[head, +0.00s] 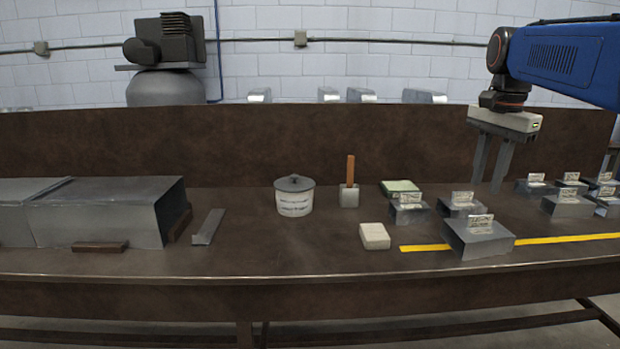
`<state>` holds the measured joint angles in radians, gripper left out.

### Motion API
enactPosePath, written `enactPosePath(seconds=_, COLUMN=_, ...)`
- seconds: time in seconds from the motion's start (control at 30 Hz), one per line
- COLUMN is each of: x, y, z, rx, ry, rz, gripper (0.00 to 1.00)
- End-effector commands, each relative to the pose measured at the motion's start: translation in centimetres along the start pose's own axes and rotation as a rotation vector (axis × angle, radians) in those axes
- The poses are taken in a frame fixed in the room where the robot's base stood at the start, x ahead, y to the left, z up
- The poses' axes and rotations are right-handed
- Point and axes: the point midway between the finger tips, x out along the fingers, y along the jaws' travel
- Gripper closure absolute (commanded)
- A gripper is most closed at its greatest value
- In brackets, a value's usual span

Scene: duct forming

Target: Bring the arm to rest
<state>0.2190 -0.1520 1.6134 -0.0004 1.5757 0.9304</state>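My arm, with a blue link, reaches in from the right edge in the head view. My gripper (486,186) hangs down over the back right of the bench. Its two fingers are spread apart with nothing seen between them. They stand behind and to the right of a small grey metal piece with a label (461,210). I cannot tell whether the fingertips touch the bench top.
The brown bench (260,255) has a raised back. Several labelled metal pieces (478,240) sit near a yellow strip (424,247). A lidded pot (295,199), a holder with an orange handle (349,195), a pale block (375,236) and a large duct (105,212) stand leftward.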

Motion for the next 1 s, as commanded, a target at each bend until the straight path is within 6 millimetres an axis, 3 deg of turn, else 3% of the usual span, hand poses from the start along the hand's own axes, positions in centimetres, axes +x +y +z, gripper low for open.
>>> enactPosePath(seconds=0.1, x=1.7, y=2.1, z=3.1, rx=-0.137, ry=0.021, rz=-0.030, gripper=0.74)
enactPosePath(seconds=0.37, x=6.6, y=6.8, z=8.9, rx=-0.434, ry=0.076, rz=-0.090, gripper=0.74)
enactPosePath(seconds=0.6, x=12.2, y=11.5, z=13.8, rx=-0.706, ry=0.139, rz=-0.139, gripper=0.74)
enactPosePath(seconds=0.8, x=17.5, y=15.5, z=17.4, rx=-0.926, ry=0.199, rz=-0.173, gripper=0.74)
enactPosePath(seconds=1.0, x=21.6, y=18.2, z=19.6, rx=-1.083, ry=0.247, rz=-0.193, gripper=0.74)
